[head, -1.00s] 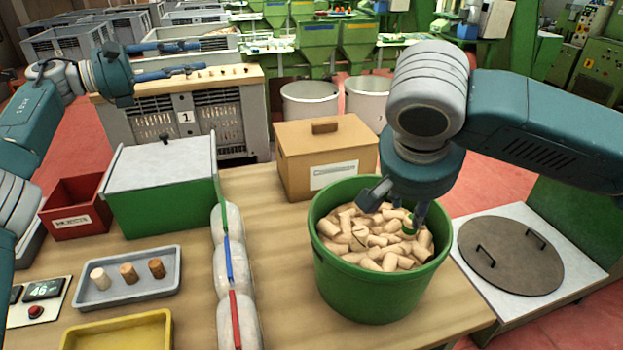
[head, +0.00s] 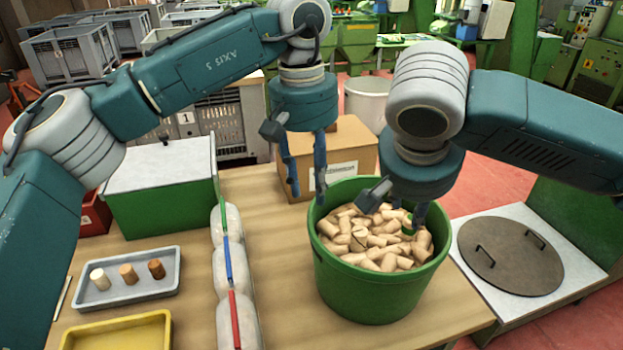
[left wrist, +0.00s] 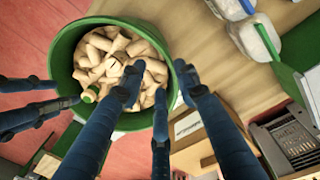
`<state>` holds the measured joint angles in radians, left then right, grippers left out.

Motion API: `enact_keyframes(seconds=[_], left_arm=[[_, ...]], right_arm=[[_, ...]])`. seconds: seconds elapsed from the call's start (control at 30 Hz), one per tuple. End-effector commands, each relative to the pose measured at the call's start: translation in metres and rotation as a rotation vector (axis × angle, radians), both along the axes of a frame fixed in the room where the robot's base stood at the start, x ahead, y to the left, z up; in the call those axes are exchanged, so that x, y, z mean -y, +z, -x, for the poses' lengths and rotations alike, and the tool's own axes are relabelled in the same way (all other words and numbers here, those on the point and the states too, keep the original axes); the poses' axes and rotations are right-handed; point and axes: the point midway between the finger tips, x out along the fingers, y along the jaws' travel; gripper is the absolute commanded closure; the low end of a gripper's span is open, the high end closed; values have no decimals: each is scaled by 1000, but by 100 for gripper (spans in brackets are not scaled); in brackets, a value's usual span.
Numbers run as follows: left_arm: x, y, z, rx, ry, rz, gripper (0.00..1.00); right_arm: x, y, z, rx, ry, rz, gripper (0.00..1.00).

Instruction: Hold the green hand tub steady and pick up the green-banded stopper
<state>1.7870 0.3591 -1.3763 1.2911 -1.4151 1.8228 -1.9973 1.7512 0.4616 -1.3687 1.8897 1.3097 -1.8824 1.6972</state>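The green hand tub (head: 365,290) stands upright on the bench, full of cork stoppers; it also shows in the left wrist view (left wrist: 62,55). The green-banded stopper (head: 407,224) lies on the heap at the right, partly hidden by my right gripper; its green band shows in the left wrist view (left wrist: 90,94). My right gripper (head: 398,207) is over the tub, fingers apart, close to that stopper; I see no grip on it. My left gripper (head: 307,192) is open and empty, fingers pointing down, just beyond the tub's far left rim. No contact with the rim is clear.
A cardboard box (head: 350,150) stands close behind my left gripper. White bags (head: 228,270) lie left of the tub, beside a green box with a grey lid (head: 160,165). A grey tray (head: 125,290) holds three stoppers. A round lid (head: 510,258) lies to the right.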

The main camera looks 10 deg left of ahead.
Motion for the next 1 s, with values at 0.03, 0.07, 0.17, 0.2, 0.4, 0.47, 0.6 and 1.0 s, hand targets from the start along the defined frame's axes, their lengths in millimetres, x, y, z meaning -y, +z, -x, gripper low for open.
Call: enact_keyframes(seconds=[0.03,0.07,0.17,0.2,0.4,0.47,0.6,1.0], left_arm=[[0,-5,1,0,-4,-6,68],[0,-8,1,-1,-5,-7,68],[1,-23,1,-2,-5,-6,68],[1,-30,1,-3,-4,-6,68],[4,-67,0,-3,-2,-3,68],[5,-76,0,-2,-2,-2,68],[6,-94,0,-2,-2,-1,68],[7,-105,-1,0,-1,0,68]], right_arm=[[0,0,0,0,0,0,69],[0,0,0,0,0,0,69],[0,0,0,0,0,0,69],[0,0,0,0,0,0,69],[0,0,0,0,0,0,69],[0,0,0,0,0,0,69],[0,0,0,0,0,0,69],[0,0,0,0,0,0,69]])
